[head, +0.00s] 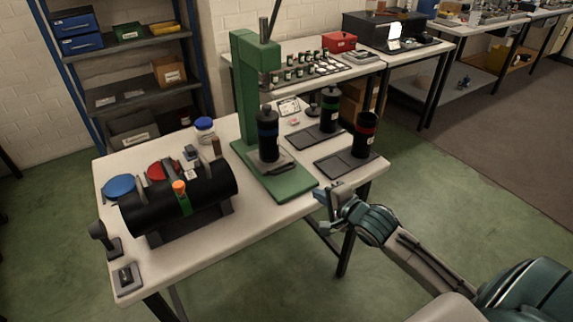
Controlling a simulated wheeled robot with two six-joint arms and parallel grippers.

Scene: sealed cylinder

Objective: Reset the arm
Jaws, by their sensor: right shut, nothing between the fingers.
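My right gripper (330,208) is shut and empty at the front right edge of the white table (230,245), with its arm reaching in from the lower right. My left gripper is not in view.
A large black horizontal cylinder (150,212) lies in a cradle at the table's left. Blue (120,187) and red (163,170) round lids lie behind it. A back bench (345,72) holds small jars and a red box (340,41). The floor right of the table is clear.

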